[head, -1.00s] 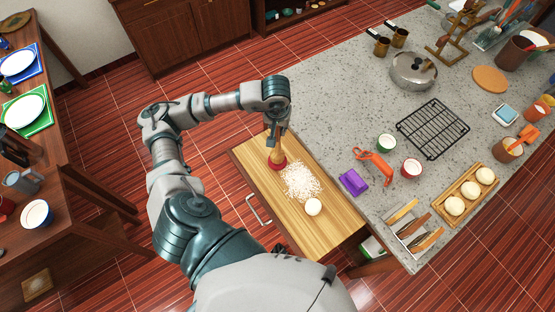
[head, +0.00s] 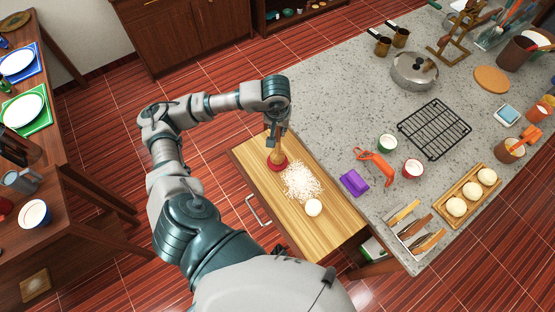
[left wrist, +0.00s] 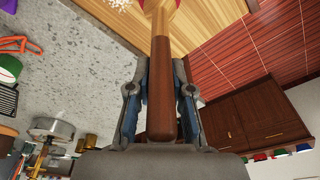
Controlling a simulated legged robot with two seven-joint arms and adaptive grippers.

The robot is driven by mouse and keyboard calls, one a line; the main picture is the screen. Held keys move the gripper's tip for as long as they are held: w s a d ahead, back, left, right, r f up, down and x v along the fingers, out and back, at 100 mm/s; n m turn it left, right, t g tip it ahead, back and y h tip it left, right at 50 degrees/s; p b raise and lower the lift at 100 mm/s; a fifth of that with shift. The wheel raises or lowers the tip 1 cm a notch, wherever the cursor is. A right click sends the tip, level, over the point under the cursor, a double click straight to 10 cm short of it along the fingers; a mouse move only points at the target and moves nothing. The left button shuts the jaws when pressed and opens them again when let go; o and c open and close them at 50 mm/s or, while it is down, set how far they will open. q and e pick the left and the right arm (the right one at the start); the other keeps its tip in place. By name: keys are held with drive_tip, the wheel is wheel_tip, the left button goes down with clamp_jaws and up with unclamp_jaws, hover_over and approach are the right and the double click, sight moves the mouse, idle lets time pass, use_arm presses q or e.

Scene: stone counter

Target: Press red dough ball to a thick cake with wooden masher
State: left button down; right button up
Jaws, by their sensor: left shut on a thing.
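My left gripper (head: 278,135) is shut on the wooden masher (head: 277,153) and holds it upright over the wooden board. The masher's handle (left wrist: 162,85) runs between the two fingers in the left wrist view. The red dough (head: 277,163) lies under the masher's head on the board, wider than the head and flattened-looking. The masher's head appears to touch it; the contact itself is partly hidden. A strip of red also shows at the top of the left wrist view. My right gripper is not in view.
The wooden board (head: 268,188) carries a patch of white flour (head: 302,182) and a white dough ball (head: 313,207). A purple box (head: 354,182), an orange tool (head: 376,167) and a black rack (head: 434,128) sit on the stone counter (head: 340,100) to the right.

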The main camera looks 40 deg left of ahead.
use_arm(q)
drive_tip(key=shift+f+b, duration=0.3)
drive_tip(key=shift+b, duration=0.35)
idle(0.8)
drive_tip(key=shift+r, duration=0.1)
